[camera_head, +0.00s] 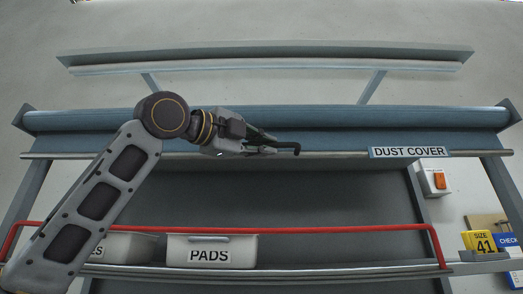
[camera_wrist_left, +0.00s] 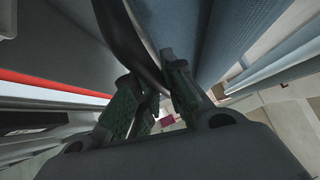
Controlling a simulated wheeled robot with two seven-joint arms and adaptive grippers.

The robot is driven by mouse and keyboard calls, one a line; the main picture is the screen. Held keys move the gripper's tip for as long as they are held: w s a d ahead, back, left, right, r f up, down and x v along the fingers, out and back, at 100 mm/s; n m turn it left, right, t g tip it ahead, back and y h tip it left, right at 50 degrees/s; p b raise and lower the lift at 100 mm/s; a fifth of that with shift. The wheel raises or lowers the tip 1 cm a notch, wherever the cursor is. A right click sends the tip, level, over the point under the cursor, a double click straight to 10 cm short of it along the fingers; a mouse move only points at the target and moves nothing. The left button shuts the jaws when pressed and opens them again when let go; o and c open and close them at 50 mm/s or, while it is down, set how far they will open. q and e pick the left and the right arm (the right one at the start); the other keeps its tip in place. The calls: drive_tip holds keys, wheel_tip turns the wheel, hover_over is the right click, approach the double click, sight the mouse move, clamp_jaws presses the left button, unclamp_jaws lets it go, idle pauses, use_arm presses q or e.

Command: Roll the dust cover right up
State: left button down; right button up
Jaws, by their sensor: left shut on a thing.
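The dust cover (camera_head: 330,138) is a blue-grey sheet on a long roll (camera_head: 350,118) across the rack. Only a short strip hangs below the roll, ending in a metal bottom bar (camera_head: 340,154) with a DUST COVER label (camera_head: 408,152). My left gripper (camera_head: 272,147) is at the bar, left of the label. It is shut on a dark handle (camera_head: 296,149), which also shows between the fingers in the left wrist view (camera_wrist_left: 135,45). The left gripper's fingers (camera_wrist_left: 155,95) show there too. My right gripper is not in view.
Below, a red rail (camera_head: 340,227) runs along a shelf holding a PADS bin (camera_head: 212,250) and another bin (camera_head: 125,246). The space between bar and rail is open.

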use_arm(q)
drive_tip(key=shift+a+r, duration=0.1)
drive_tip(key=c, duration=1.5)
unclamp_jaws()
drive_tip(key=shift+v, duration=6)
drive_tip(key=shift+w, duration=0.1)
